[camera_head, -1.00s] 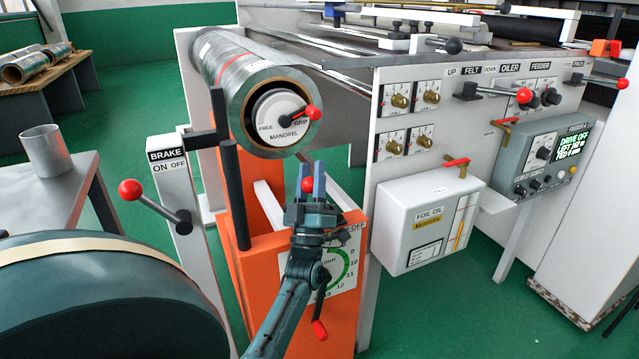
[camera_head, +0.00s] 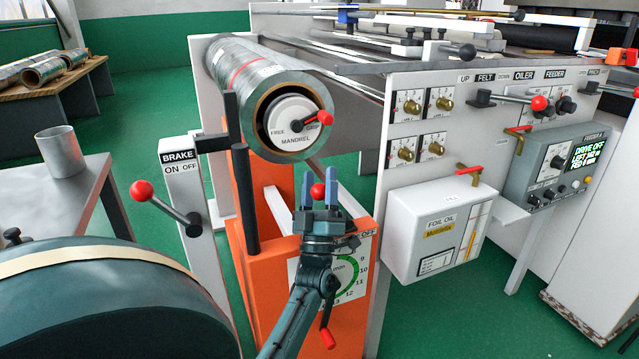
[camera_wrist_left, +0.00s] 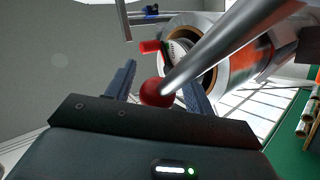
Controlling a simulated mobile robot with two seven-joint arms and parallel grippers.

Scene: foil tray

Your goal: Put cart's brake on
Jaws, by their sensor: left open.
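The brake post (camera_head: 182,190) is white, with a BRAKE plate marked ON and OFF. Its lever ends in a red ball (camera_head: 142,191) and points up-left, to the ON side of the plate, in the head view. My left gripper (camera_head: 319,188) is open in front of the orange stand (camera_head: 258,280), right of the post. Another red ball (camera_head: 318,190) lies between its fingers. In the wrist view this ball (camera_wrist_left: 157,92) sits between the fingers, with a grey rod (camera_wrist_left: 215,45) running up-right. Its mount is hidden in the head view. My right gripper is not in view.
The foil roll (camera_head: 250,80) with its MANDREL knob (camera_head: 325,117) is just above the gripper. A table with a metal cup (camera_head: 60,151) is left. Green floor is free between table and post.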

